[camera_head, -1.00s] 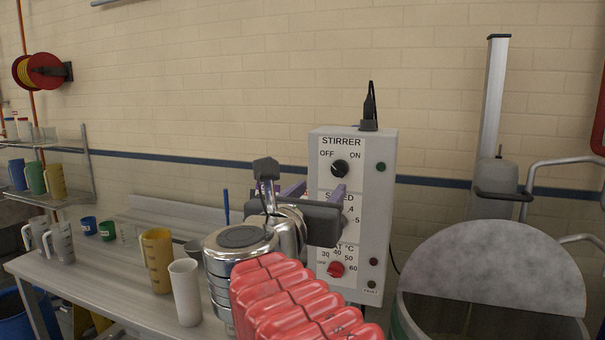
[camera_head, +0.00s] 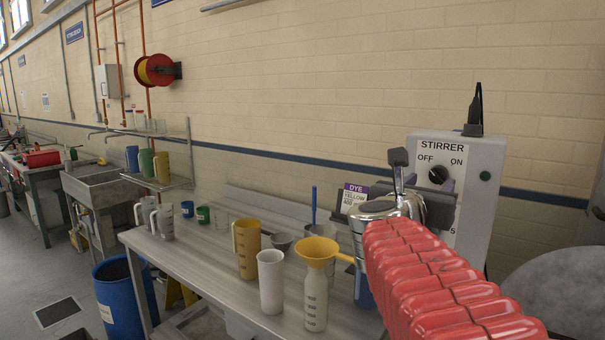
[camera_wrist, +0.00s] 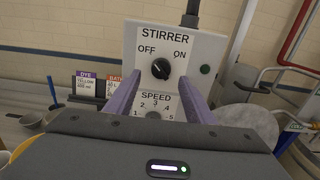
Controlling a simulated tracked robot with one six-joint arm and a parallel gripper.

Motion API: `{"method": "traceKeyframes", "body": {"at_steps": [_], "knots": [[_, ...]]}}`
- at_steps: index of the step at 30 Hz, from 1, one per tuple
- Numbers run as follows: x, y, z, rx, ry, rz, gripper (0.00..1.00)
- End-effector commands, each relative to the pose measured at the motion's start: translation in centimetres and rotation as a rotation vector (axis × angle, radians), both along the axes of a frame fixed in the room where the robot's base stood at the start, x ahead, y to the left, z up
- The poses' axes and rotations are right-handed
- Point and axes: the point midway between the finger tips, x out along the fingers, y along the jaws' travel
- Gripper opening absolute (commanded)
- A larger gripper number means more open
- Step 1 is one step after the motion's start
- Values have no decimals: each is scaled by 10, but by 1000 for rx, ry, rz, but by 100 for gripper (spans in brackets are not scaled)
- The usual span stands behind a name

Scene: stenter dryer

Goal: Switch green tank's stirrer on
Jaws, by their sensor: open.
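The grey stirrer box (camera_head: 483,222) stands at the right in the head view. Its black OFF/ON knob (camera_head: 438,175) sits under the STIRRER label, and it also shows in the wrist view (camera_wrist: 160,69). I cannot tell surely which way the knob points. My gripper (camera_wrist: 160,79) is open, with its two purple fingers on either side of the knob in the wrist view. No contact shows. In the head view my gripper (camera_head: 430,183) is in front of the box, partly hidden by my arm. A grey tank lid (camera_head: 553,285) shows at the lower right; the tank's colour is not visible.
The speed dial (camera_wrist: 153,114) is just below the knob, partly hidden by my gripper. The bench (camera_head: 200,262) holds a yellow jug (camera_head: 246,250), a white beaker (camera_head: 271,282) and a bottle with a yellow funnel (camera_head: 316,290). A blue drum (camera_head: 118,300) stands left.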

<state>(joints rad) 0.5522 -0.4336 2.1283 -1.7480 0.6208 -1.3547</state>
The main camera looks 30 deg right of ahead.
Motion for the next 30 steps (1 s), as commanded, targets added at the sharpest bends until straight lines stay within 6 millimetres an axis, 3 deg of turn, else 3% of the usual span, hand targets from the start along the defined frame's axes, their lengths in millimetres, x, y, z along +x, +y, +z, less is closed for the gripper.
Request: {"method": "traceKeyframes", "body": {"at_steps": [12, 23, 30], "knots": [[16, -40, 0, 0, 1, -2, 49], [18, -43, 0, -1, 0, 0, 49], [18, -43, 0, -1, 0, -1, 33]]}}
